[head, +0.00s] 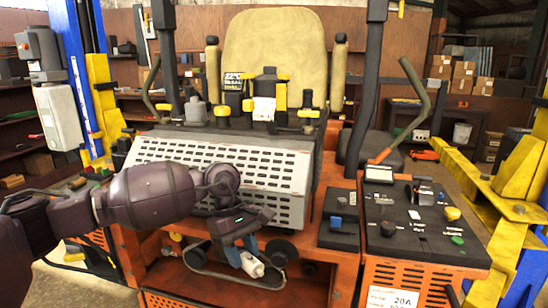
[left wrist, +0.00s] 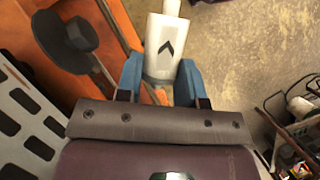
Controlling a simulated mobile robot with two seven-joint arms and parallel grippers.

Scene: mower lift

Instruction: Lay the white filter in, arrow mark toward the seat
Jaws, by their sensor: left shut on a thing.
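The white filter (head: 252,264) is held between the blue fingers of my left gripper (head: 242,252), low in front of the orange mower body. In the left wrist view, the filter (left wrist: 165,30) sticks out past the fingertips (left wrist: 160,85), with a narrow stub at its far end. Its black arrow mark points away from the gripper, toward the top of that picture. The mower's tan seat (head: 275,50) stands upright behind the perforated grey cover (head: 265,172). My left arm hides part of the cover and engine bay. My right gripper is out of view.
A thin dark loop (head: 225,285) runs below the filter, by dark round parts. A black round knob (left wrist: 72,32) lies left in the left wrist view, by the orange frame (left wrist: 110,30). The control panel (head: 425,240) is right; yellow lift posts flank the mower.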

